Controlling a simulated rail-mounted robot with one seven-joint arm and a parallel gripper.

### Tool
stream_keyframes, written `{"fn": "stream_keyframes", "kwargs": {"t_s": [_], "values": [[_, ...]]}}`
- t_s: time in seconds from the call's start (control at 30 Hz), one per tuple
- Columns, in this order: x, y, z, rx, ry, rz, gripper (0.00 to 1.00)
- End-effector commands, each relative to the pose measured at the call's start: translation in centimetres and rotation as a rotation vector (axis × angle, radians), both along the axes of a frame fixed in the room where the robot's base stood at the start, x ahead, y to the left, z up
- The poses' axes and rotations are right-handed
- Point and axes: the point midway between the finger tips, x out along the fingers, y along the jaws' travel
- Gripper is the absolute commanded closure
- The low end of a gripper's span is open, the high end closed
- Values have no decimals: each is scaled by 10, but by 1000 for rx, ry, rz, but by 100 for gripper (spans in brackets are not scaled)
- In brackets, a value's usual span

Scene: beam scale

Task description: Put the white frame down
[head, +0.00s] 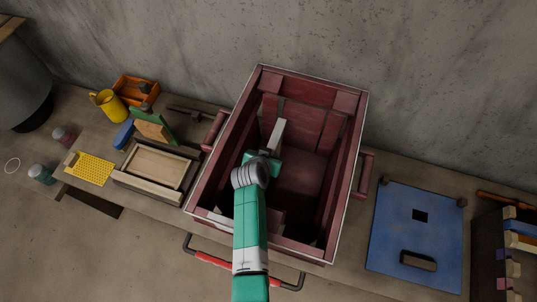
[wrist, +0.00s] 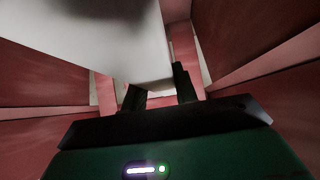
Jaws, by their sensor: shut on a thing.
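The white frame (head: 277,134) shows in the head view as a short pale bar inside the dark red wooden crate (head: 357,122). My gripper (head: 268,155) reaches down into the crate and is shut on the frame's near end. In the wrist view the white frame (wrist: 105,42) is a large smooth pale shape at the upper left, and the dark fingers of my gripper (wrist: 160,88) meet its lower edge. Most of the frame's shape is cut off or hidden. I cannot tell whether it touches the crate floor.
The crate's red walls stand close around my arm, with handles at both sides. To the left are a wooden tray (head: 185,151), a yellow mesh (head: 90,169) and a yellow mug (head: 109,105). A blue board (head: 415,238) lies to the right.

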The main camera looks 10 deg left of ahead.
Motion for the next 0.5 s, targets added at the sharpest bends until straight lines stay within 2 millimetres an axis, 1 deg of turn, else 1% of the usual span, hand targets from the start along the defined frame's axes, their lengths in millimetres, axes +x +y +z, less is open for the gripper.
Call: {"fn": "stream_keyframes", "kwargs": {"t_s": [0.1,0.13,0.17,0.2,0.23,0.5], "values": [[0,0,-4,0,-1,0,100],[0,0,-3,0,1,0,65],[0,0,-2,0,1,0,60],[0,0,-2,0,1,0,52],[0,0,-2,0,1,0,49],[0,0,0,0,0,0,49]]}}
